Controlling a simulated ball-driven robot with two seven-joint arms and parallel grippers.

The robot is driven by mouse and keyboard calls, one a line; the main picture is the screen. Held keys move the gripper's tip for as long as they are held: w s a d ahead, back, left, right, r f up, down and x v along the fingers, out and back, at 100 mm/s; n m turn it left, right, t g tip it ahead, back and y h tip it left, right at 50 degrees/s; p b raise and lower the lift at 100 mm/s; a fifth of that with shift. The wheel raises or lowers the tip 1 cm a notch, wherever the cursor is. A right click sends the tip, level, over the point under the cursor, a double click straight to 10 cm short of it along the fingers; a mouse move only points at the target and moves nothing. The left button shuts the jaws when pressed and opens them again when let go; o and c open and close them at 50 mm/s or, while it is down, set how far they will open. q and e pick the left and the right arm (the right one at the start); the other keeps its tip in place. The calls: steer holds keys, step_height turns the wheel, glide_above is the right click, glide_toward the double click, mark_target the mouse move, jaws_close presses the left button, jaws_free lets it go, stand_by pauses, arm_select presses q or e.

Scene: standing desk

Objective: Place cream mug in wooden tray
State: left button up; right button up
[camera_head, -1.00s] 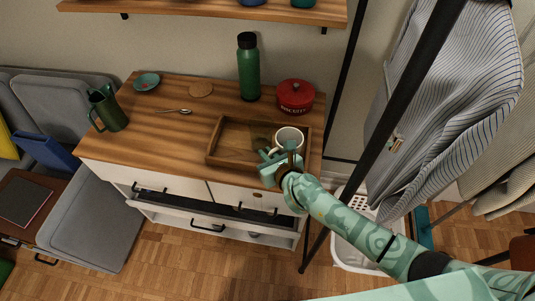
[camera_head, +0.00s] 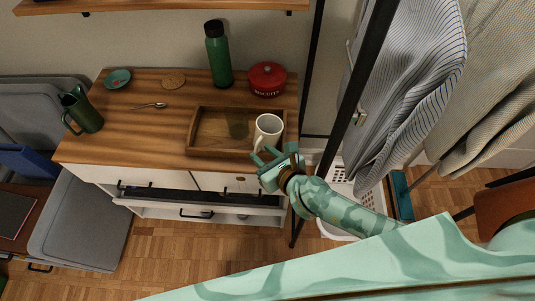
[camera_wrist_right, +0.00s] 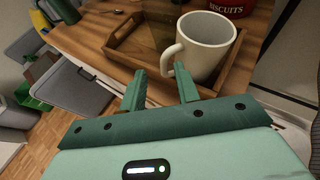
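The cream mug (camera_head: 267,130) stands upright in the right end of the wooden tray (camera_head: 193,132) on the dresser top. The mug also shows in the right wrist view (camera_wrist_right: 207,48), its handle facing my gripper. My right gripper (camera_head: 268,157) is at the tray's front right corner, just in front of the mug. In the right wrist view my gripper (camera_wrist_right: 160,84) has its fingers apart with nothing held between them; the handle is just beyond the right fingertip. The tray wall (camera_wrist_right: 122,58) shows there too. My left gripper is not in view.
A red biscuit tin (camera_head: 268,79) and a green bottle (camera_head: 218,55) stand behind the tray. A green pitcher (camera_head: 82,110), a spoon (camera_head: 148,106), a coaster (camera_head: 173,82) and a small teal dish (camera_head: 118,79) are to the left. A black post (camera_head: 352,95) rises at the right.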

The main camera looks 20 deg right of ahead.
steer(key=shift+v, duration=0.8)
steer(key=shift+f, duration=0.1)
